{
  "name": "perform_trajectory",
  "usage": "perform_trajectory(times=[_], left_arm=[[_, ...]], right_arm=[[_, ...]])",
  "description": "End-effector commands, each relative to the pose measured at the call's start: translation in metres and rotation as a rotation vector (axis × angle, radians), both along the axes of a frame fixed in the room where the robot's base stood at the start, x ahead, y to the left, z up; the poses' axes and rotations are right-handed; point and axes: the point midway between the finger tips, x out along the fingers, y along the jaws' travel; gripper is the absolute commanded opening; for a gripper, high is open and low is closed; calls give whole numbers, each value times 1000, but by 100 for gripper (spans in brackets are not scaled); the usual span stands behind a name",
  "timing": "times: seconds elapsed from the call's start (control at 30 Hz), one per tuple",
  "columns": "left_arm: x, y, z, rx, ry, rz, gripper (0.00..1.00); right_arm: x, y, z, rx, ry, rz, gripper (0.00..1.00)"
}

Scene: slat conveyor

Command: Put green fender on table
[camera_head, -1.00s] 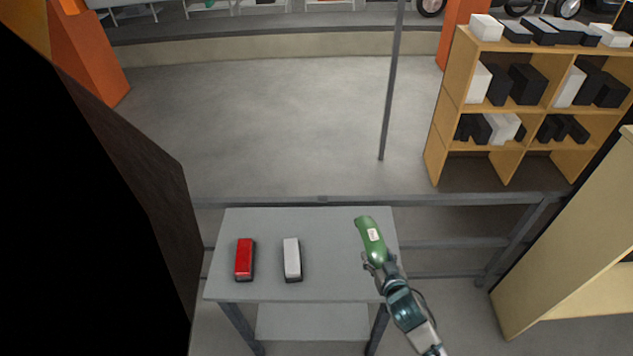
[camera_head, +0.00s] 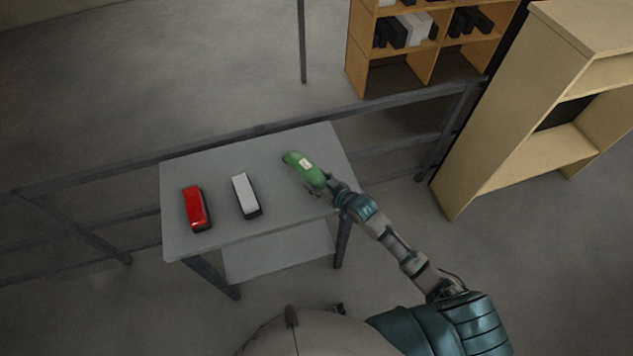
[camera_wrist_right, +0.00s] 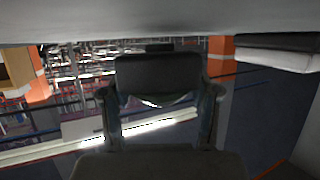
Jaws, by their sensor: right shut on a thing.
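The green fender (camera_head: 301,166), curved and with a pale label, is at the right part of the grey table (camera_head: 225,160) in the head view. My right gripper (camera_head: 324,184) is shut on its near end. Whether the fender rests on the tabletop or hangs just above it cannot be told. In the right wrist view, the right gripper's fingers (camera_wrist_right: 158,100) stand either side of a dark shape, and a pale flat surface fills the top. My left gripper is not in view.
A red block (camera_head: 194,207) and a white block (camera_head: 244,194) stand on the table, left of the fender. A metal rail (camera_head: 120,162) runs behind the table. A wooden shelf (camera_head: 357,60) with boxes and a beige shelving unit (camera_head: 500,110) stand to the right.

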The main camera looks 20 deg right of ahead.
Motion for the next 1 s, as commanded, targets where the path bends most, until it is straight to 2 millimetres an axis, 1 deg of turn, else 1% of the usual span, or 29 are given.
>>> perform_trajectory(times=[0.03,0.1,0.17,0.27,0.3,0.37,0.4,0.57,0.77,0.87,1.0], left_arm=[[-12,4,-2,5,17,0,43],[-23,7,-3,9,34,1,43],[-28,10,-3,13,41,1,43],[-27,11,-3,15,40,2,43],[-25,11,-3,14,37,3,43],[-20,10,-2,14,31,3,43],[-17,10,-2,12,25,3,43],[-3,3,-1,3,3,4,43],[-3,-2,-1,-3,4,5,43],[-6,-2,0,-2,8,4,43],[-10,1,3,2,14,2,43]], right_arm=[[1,-1,-9,0,1,-1,0],[1,-2,-15,1,-2,-1,0],[1,-3,-15,2,-2,-1,0],[1,-3,-15,1,-2,-1,0],[0,-3,-16,1,2,-1,66],[0,-3,-16,1,2,-1,81],[0,-3,-16,1,2,-1,86],[0,-3,-15,1,0,0,86],[-2,-3,-13,1,0,0,86],[-13,-8,-9,1,0,0,86],[-37,-20,2,0,1,0,86]])
